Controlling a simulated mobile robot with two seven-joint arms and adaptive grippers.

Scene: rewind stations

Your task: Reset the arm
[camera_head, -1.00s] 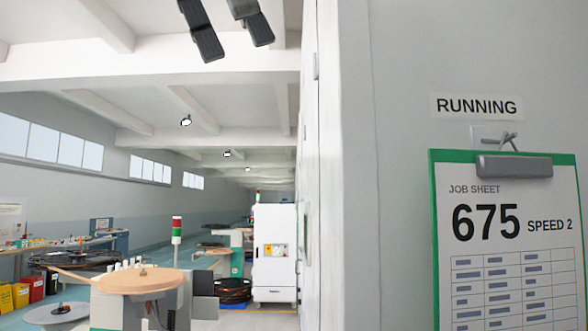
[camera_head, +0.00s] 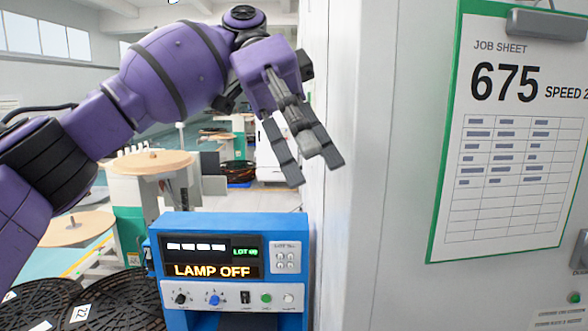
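My purple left arm reaches in from the left and crosses the upper middle of the view. My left gripper (camera_head: 312,168) hangs at its end, pointing down, with its dark fingers apart and nothing seen between them. It is in front of the grey wall edge, above a blue control box (camera_head: 180,246) in the picture. The box's display (camera_head: 212,270) reads "LAMP OFF", with knobs, a switch and round buttons below. My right gripper is not in view.
A job sheet (camera_head: 515,235) on a green clipboard, reading 675, hangs on the right wall. Dark reels (camera_head: 120,300) lie at the lower left. A station with a round tan top (camera_head: 150,164) stands behind my arm.

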